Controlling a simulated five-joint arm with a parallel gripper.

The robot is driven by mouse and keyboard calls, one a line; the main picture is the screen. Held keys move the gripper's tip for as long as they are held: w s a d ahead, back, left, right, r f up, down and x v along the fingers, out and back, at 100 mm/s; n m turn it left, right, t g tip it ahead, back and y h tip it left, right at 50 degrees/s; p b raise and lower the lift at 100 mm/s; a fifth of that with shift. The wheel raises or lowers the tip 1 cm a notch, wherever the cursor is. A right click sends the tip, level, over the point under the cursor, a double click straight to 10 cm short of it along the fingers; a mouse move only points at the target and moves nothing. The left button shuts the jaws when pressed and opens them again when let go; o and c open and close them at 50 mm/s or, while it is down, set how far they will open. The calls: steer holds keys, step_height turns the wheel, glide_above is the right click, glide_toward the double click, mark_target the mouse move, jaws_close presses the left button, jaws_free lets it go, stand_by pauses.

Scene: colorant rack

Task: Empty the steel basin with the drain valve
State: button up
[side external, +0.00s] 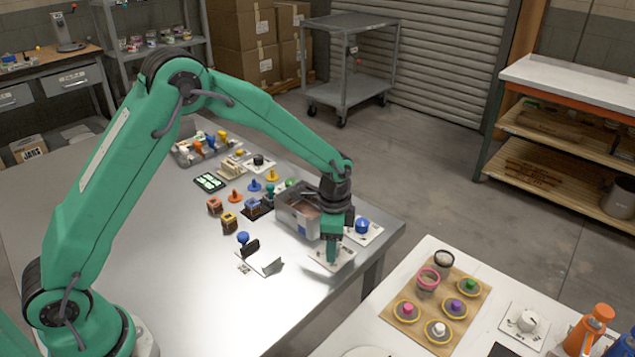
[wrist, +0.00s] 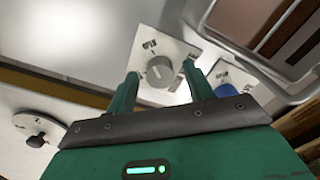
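The steel basin (side external: 284,217) stands near the table's far right corner, with a brownish content showing inside. Its rim (wrist: 236,47) shows at the upper right in the wrist view. Beside it lies a white plate (wrist: 145,56) with small lettering and a round grey knob (wrist: 161,72), which looks like the drain valve. My gripper (side external: 332,260) points down over this plate in the side view. In the wrist view my gripper (wrist: 160,73) is open, with its two green fingertips on either side of the knob. I cannot tell whether they touch it.
A blue knob (side external: 362,226) on a white plate is close beside my gripper. The table's front middle is clear. A second white table (side external: 390,310) stands at right.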

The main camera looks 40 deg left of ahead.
steer(key=shift+r, duration=3.9)
steer(key=s+a+r+n+t, duration=0.3)
steer(key=s+a+r+n, duration=0.25)
steer(key=s+r, duration=0.65)
steer(key=s+a+r+n+t, duration=0.1)
steer(key=s+a+n, duration=0.1)
steer(key=s, duration=0.5)
steer(key=s+a+r+n+t, duration=0.1)
steer(key=s+a+r+n, duration=0.1)
steer(key=s, duration=0.5)
steer(key=shift+a+r+n+t, duration=0.2)
steer(key=shift+r+n+t, duration=0.1)
steer(key=shift+n, duration=0.35)
